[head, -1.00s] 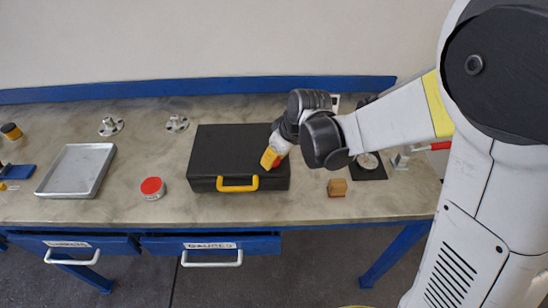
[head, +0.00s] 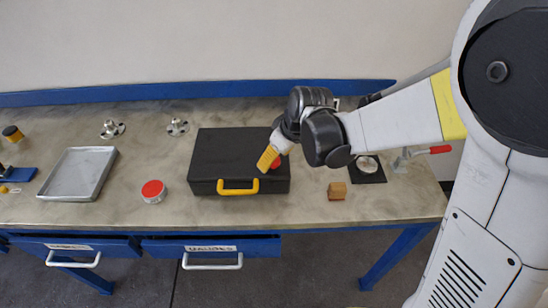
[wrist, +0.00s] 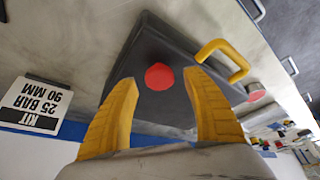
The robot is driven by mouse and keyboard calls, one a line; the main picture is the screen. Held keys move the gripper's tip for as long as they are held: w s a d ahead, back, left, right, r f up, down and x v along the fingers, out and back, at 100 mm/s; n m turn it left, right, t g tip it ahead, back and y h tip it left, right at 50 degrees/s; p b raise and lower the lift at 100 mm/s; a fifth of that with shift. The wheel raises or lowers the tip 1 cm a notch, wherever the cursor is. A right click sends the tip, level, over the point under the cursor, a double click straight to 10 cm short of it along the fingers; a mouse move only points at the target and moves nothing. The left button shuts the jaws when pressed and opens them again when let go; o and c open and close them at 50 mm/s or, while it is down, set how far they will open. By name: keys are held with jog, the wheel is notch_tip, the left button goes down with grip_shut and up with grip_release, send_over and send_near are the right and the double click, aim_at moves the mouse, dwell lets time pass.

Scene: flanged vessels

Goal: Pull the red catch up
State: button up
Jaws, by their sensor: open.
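The red catch (wrist: 159,76) is a small round red piece on top of the black case (wrist: 140,48), which is shut and has a yellow handle (wrist: 222,60). In the head view the catch (head: 277,162) shows partly behind my gripper (head: 267,160), near the right end of the case (head: 225,155). In the wrist view my gripper (wrist: 163,80) is open, with one yellow finger on each side of the catch. The catch appears beyond the fingertips, in the gap between them. I cannot tell whether the fingers touch it.
A red-lidded tin (head: 153,191) and a metal tray (head: 78,174) stand left of the case. A wooden block (head: 337,191) and a red-handled clamp (head: 425,151) are to the right. Two metal flanges (head: 177,127) lie behind. A kit sign (wrist: 38,104) shows in the wrist view.

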jog(key=v, duration=1.1)
jog(key=shift+s+r, duration=0.15)
jog(key=shift+r, duration=0.15)
jog(key=shift+d, duration=0.15)
jog(key=s+d+m+t+h+b, duration=0.1)
jog(key=s+d+m+t+h, duration=0.2)
jog(key=s+d+m, duration=0.5)
jog(key=s+d+t, duration=0.1)
jog(key=s+d, duration=0.3)
jog(key=s, duration=0.2)
jog(key=shift+s+m+b, duration=0.15)
jog(key=shift+m+b, duration=0.15)
jog(key=shift+b, duration=0.1)
jog(key=shift+d, duration=0.1)
jog(key=shift+c, duration=0.5)
dwell(0.5)
